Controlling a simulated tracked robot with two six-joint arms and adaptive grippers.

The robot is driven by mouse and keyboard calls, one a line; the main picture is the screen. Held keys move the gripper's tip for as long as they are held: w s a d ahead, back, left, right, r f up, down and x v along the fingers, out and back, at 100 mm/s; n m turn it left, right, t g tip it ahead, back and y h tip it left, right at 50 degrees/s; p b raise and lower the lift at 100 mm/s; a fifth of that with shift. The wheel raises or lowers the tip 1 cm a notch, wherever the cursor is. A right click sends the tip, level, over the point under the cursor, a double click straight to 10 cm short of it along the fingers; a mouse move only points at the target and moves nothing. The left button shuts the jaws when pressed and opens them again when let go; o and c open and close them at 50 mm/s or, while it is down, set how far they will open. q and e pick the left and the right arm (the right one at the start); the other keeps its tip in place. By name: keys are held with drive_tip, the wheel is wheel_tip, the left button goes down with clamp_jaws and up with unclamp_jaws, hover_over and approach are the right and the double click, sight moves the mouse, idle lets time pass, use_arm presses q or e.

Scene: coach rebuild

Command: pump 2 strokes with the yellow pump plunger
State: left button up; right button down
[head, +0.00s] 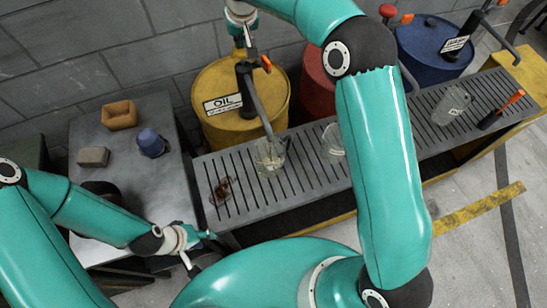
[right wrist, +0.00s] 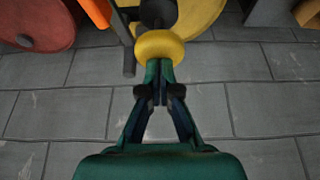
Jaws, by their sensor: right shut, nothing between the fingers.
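The yellow drum (head: 215,128), labelled OIL, stands behind the grate and carries a dark pump (head: 248,85) with a long spout slanting down to a clear jug (head: 270,158). The yellow plunger knob (right wrist: 159,47) is large in the right wrist view, directly beyond my right fingertips. My right gripper (right wrist: 158,72) is shut and empty, its tips at the knob's near edge; whether they touch is unclear. In the head view my right gripper (head: 243,30) is above the pump, and it partly hides the plunger. My left gripper (head: 202,244) is near the grate's front left corner, away from the pump.
A slatted grate (head: 305,172) bears a second jug (head: 333,140), a third jug (head: 452,101) and a brown object (head: 222,190). A red drum (head: 314,88) and a blue drum (head: 425,45) stand right of the yellow one. A grey table (head: 105,128) is at left.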

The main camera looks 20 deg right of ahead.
sight(242, 50)
drive_tip(key=shift+s+f+b, duration=0.15)
drive_tip(key=shift+f+b, duration=0.55)
drive_tip(key=shift+f, duration=0.55)
drive_tip(key=shift+f+b, duration=0.35)
drive_tip(key=shift+f, duration=0.15)
drive_tip(key=shift+r+p, duration=3.1)
drive_tip(key=shift+r, duration=0.75)
drive_tip(key=shift+f, duration=0.2)
